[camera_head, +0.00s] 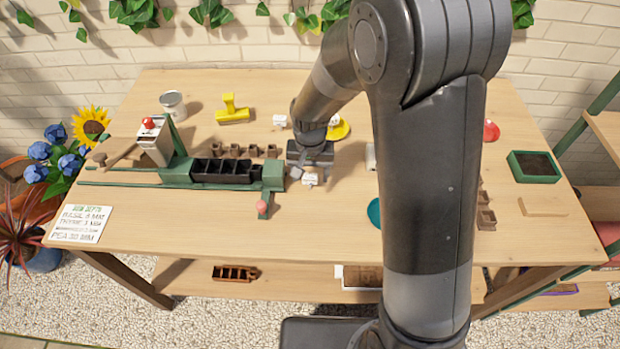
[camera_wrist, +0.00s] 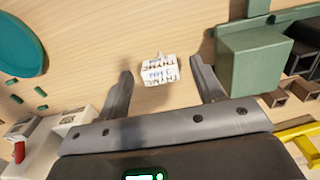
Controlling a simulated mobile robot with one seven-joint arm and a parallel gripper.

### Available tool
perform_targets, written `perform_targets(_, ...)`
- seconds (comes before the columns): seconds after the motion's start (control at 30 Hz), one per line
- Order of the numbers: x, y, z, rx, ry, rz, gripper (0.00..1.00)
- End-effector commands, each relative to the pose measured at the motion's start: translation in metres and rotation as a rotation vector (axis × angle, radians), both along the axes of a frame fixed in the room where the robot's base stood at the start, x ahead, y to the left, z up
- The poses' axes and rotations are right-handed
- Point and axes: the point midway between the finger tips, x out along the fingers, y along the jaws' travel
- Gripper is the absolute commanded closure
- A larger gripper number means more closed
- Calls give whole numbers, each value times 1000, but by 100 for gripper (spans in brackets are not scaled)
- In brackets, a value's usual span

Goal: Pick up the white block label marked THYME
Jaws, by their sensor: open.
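The white block label marked THYME (camera_wrist: 158,71) stands on the table in the wrist view, with dark lettering on its faces. My gripper (camera_wrist: 161,82) is open, its two grey fingers on either side of the label. A gap shows between the label and each finger. In the head view the label (camera_head: 310,179) shows as a small white block just in front of my gripper (camera_head: 309,165), right of the green fixture's end. My arm hides part of the table there.
A green fixture (camera_head: 180,172) with black cells stands left of the label. Small brown pots (camera_head: 252,150) sit behind it. A pink knob (camera_head: 262,206) is at front left of the label. A teal disc (camera_wrist: 20,45) lies to the other side. The table's front middle (camera_head: 310,235) is clear.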

Motion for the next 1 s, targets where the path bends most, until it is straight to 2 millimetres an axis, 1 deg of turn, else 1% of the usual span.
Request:
perform_targets(0.03,0,1,-9,-2,4,0,38)
perform_targets(0.1,0,1,-18,-1,3,0,38)
perform_targets(0.2,0,1,-27,-1,2,-1,38)
perform_targets(0.3,0,1,-31,0,1,-1,38)
perform_targets(0.5,0,1,-31,0,0,0,39)
perform_targets(1.0,0,1,-30,0,0,0,80)
